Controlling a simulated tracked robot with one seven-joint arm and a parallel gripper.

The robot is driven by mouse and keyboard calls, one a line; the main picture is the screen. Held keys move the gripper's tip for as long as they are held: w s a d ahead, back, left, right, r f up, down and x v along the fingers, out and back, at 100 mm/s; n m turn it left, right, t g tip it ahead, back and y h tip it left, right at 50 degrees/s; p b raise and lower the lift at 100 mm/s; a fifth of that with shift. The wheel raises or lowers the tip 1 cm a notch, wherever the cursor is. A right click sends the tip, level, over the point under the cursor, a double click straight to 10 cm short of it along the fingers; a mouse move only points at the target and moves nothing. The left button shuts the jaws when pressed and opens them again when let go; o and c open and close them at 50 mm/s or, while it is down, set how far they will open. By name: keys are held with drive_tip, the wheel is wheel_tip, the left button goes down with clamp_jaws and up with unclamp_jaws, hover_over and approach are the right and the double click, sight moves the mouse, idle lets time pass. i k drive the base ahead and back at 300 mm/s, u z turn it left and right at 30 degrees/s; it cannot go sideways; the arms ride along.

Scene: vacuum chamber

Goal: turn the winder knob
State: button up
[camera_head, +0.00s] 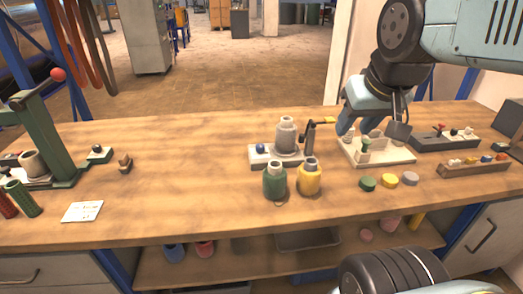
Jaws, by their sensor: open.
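My gripper (372,130) is open at the right of the workbench, pointing down over a cream base plate (388,157). One pale blue finger is at the left and a dark grey fingertip at the right. On the plate stand a small green post (364,146) and pale upright parts, partly hidden by the gripper. I cannot tell for sure which part is the winder knob, or whether a finger touches anything.
Left of the plate is a white base with a grey bottle (285,134) and black arm. Green (275,182) and yellow (309,178) bottles stand before it. Colored discs (390,181) and a wooden rack (474,168) are right.

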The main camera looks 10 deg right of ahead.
sight(259, 148)
drive_tip(key=z, duration=0.05)
drive_tip(key=k, duration=0.3)
drive_tip(key=z, duration=0.9)
drive_tip(key=k, duration=0.95)
drive_tip(key=u, duration=0.95)
drive_tip(key=i, duration=1)
